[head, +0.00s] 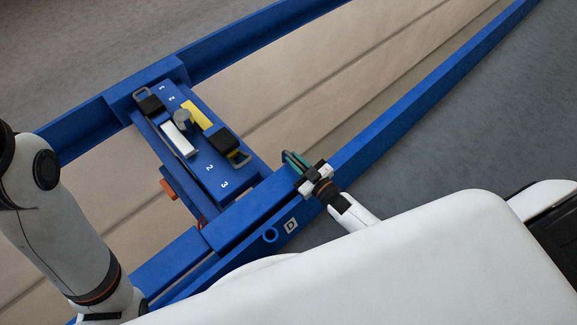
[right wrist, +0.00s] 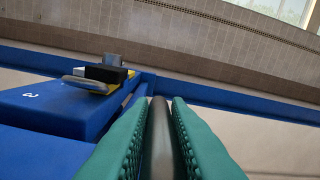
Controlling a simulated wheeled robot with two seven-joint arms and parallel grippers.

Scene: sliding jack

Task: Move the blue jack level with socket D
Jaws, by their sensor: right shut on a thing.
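The blue jack (head: 205,160) spans the pit between two blue rails, with its near end on the near rail. It also shows at the left in the right wrist view (right wrist: 60,107). The hole lies roughly opposite the jack's near end; exact alignment cannot be told. My right gripper (head: 297,162) is at the near right corner of the jack. Its green fingers (right wrist: 160,135) are shut on a dark grey bar (right wrist: 160,150). My left gripper is out of view.
On the jack's top are black blocks (head: 223,140), a white block (head: 178,140), a yellow piece (head: 196,115) and a grey cylinder (head: 183,121). The near rail (head: 420,95) runs clear to the upper right. My white body covers the lower right.

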